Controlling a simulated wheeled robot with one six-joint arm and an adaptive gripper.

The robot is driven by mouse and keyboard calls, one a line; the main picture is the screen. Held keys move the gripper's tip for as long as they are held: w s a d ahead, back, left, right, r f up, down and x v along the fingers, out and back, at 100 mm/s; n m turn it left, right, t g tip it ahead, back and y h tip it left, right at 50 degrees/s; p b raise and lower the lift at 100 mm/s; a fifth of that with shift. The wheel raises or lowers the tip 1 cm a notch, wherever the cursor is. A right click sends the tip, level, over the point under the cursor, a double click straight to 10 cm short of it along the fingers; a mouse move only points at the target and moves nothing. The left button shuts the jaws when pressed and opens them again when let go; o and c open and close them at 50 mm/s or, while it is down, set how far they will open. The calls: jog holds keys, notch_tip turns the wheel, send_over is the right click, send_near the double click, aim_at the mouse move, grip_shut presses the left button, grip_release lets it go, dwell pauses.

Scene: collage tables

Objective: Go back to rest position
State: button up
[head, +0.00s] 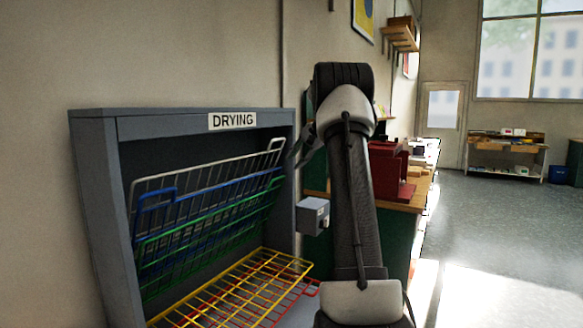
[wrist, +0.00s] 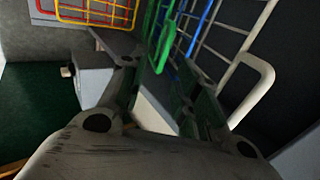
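My gripper (wrist: 160,78) shows in the wrist view with its two fingers apart and nothing visible between them. It is beside the drying rack, with a green wire shelf's looped end (wrist: 164,42) in view beyond the fingertips. I cannot tell whether it touches the wire. In the head view my arm stands upright in the middle, and only a dark part of the gripper shows at its left, by the cabinet's right edge. The grey drying cabinet (head: 90,200) holds raised white (head: 215,172), blue (head: 225,190) and green (head: 200,235) wire shelves. A yellow wire shelf (head: 240,285) lies lowered.
A small grey box (head: 312,216) projects from the cabinet's right side, close to my arm. A workbench with a dark red machine (head: 388,175) stands behind the arm. The floor (head: 500,220) at the right is open. A shelf table (head: 505,148) is far back.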

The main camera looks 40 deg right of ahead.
jog(key=shift+s+r, duration=0.1)
dwell(0.5)
jog(key=s+f+n+g, duration=0.2)
jog(key=s+f, duration=0.4)
jog(key=f, duration=0.1)
jog(key=s+a+n+h, duration=0.1)
jog(key=s+a+n, duration=0.4)
jog(key=s+a, duration=0.9)
jog(key=s+a+n+h, duration=0.2)
jog(key=s+a+n, duration=0.4)
jog(key=s+a, duration=0.8)
jog(key=s, duration=0.5)
jog(key=shift+s+a+f+g, duration=0.15)
jog(key=shift+s+f+g, duration=0.15)
jog(key=shift+f, duration=0.05)
